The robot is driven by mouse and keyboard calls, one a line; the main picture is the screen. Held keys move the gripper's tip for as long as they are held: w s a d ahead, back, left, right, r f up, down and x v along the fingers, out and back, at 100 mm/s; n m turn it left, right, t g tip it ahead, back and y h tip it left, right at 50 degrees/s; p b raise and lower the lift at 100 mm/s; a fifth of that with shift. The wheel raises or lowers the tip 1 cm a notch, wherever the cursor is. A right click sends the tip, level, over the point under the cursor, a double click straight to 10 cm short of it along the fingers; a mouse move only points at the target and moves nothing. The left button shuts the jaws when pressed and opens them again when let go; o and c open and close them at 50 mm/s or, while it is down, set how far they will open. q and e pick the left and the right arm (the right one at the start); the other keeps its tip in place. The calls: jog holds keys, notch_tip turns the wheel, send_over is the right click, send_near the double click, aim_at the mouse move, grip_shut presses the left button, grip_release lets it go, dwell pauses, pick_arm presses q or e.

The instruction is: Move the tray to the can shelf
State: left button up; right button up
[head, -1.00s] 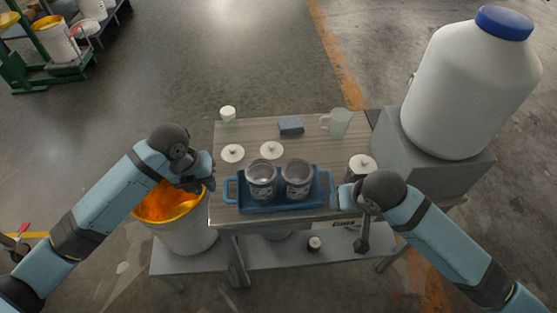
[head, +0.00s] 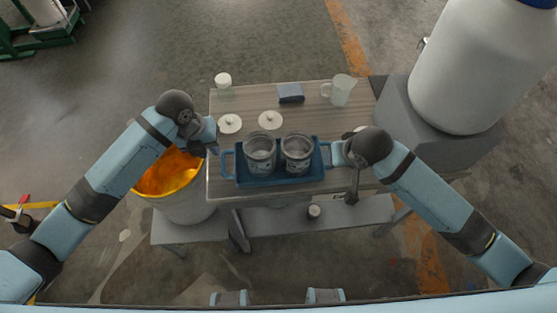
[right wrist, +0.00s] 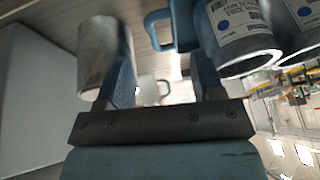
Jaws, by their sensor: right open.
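The blue tray (head: 275,182) lies on the wooden-topped bench (head: 240,102), near its front edge. Two open metal cans (head: 259,155) (head: 297,153) stand upright in it. My left gripper (head: 212,145) is beside the tray's left handle (head: 226,163); its fingers are too small and dark to tell open from shut. My right gripper (head: 335,154) is at the tray's right end. In the right wrist view its fingers (right wrist: 165,75) are apart, with the blue handle (right wrist: 153,32) beyond and between the tips. I cannot tell whether they touch it. Labelled cans show at upper right there.
Two pale lids (head: 230,124) (head: 270,120), a white jar (head: 223,80), a dark blue block (head: 290,93) and a clear jug (head: 341,90) are behind the tray. A paint bucket (head: 185,205) stands left. A big white tank (head: 468,75) stands right. A metal can (right wrist: 102,55) is beside my right gripper.

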aim_at(222, 166)
pick_arm(q)
jog(key=f, duration=0.3)
jog(key=d+f, duration=0.1)
jog(key=f, duration=0.2)
jog(key=d+f, duration=0.1)
jog(key=f, duration=0.2)
jog(key=shift+w+f, duration=0.1)
jog(key=shift+f, duration=0.1)
pick_arm(e)
jog(key=x, duration=0.9)
jog(key=shift+w+f, duration=0.15)
jog(key=shift+f, duration=0.15)
pick_arm(q)
grip_shut()
pick_arm(e)
jog(key=c, duration=0.6)
jog(key=shift+c, duration=0.9)
